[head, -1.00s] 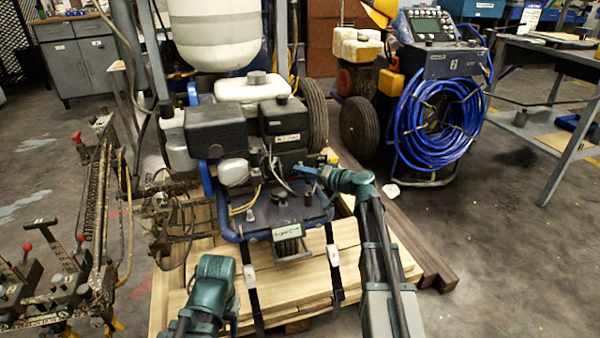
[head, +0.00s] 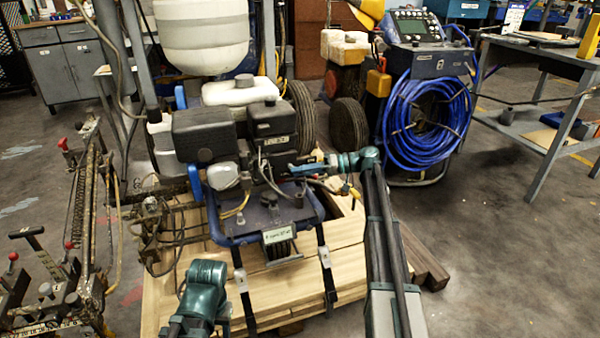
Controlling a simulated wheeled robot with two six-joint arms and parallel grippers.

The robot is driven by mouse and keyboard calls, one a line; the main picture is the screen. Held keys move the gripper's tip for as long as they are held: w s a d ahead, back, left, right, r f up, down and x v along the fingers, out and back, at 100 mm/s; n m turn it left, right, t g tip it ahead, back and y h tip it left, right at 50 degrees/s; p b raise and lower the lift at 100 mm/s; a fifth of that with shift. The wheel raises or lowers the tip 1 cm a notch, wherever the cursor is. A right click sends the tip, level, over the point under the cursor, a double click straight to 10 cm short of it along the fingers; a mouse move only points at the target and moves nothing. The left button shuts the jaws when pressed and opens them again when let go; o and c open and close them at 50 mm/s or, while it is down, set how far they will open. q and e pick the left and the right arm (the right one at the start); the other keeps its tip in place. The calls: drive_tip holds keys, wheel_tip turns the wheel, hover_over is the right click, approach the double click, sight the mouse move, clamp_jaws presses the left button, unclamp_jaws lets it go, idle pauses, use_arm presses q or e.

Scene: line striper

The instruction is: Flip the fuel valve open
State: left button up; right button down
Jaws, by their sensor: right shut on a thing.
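The line striper's engine (head: 203,134) stands in the middle of the head view, on a blue frame (head: 236,239). My right gripper (head: 300,168) reaches in from the right to the engine's right side, close to the hoses below the dark housing. It is shut on a small part there, apparently the fuel valve lever. The fingers hide that part, so its angle cannot be told. My left arm's teal wrist (head: 205,285) is low in front of the pallet, and its fingers do not show.
The striper stands on a wooden pallet (head: 185,285) with black straps. A rusty lever frame (head: 90,220) stands at left. A blue hose reel (head: 430,120) and a grey workbench (head: 535,70) are at right. Open floor lies at lower right.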

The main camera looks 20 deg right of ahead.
idle(0.5)
drive_tip(key=c, duration=0.8)
unclamp_jaws()
drive_tip(key=p+v, duration=0.3)
drive_tip(key=v, duration=1.1)
drive_tip(key=shift+w+f, duration=0.15)
